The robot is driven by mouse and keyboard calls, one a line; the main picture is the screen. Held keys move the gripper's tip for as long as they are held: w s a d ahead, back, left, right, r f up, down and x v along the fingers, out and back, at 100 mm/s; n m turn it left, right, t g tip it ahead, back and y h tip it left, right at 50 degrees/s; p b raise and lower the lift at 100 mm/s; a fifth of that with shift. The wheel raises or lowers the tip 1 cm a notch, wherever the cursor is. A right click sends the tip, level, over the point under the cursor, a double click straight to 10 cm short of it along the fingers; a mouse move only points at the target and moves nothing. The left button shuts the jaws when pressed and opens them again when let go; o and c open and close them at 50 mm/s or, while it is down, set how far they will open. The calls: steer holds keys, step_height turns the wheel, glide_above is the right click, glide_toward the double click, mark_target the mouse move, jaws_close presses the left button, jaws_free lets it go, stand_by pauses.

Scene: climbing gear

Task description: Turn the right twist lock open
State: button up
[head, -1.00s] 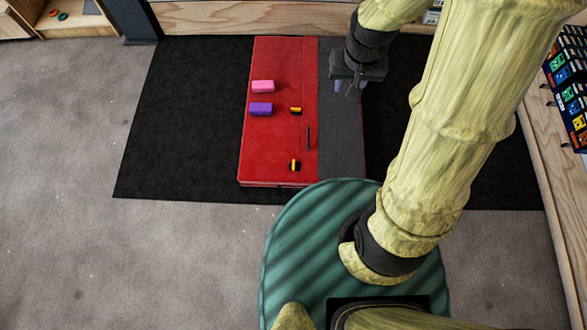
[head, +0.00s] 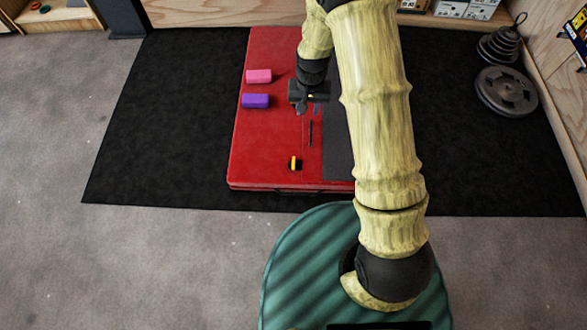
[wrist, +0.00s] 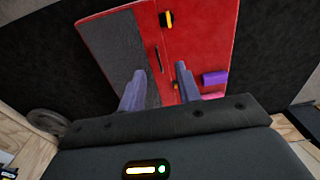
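A red pad (head: 262,150) with a grey strip (head: 334,140) along its right side lies on a black mat. One black and yellow twist lock (head: 295,163) is near the pad's front edge; the wrist view also shows it at the top (wrist: 166,19). A second twist lock (wrist: 180,66) shows partly beside a finger in the wrist view; in the head view my gripper hides it. The frames do not settle which lock is called right. My gripper (head: 308,110) is open and empty, above the pad near the farther lock. The fingers are apart in the wrist view (wrist: 160,86).
A pink block (head: 258,76) and a purple block (head: 256,101) lie on the pad, left of my gripper. A thin black bar (head: 310,133) lies between the locks. Weight plates (head: 506,92) stand at the far right. The pad's front left is clear.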

steer(key=b, duration=0.9)
glide_above(293, 162)
step_height(293, 162, down, 19)
steer(key=shift+f+g, duration=0.2)
steer(key=shift+g, duration=0.1)
steer(key=shift+d, duration=0.1)
step_height(293, 162, down, 17)
steer(key=b, duration=0.9)
steer(key=shift+f, duration=0.2)
steer(key=shift+c, duration=0.2)
jaws_close()
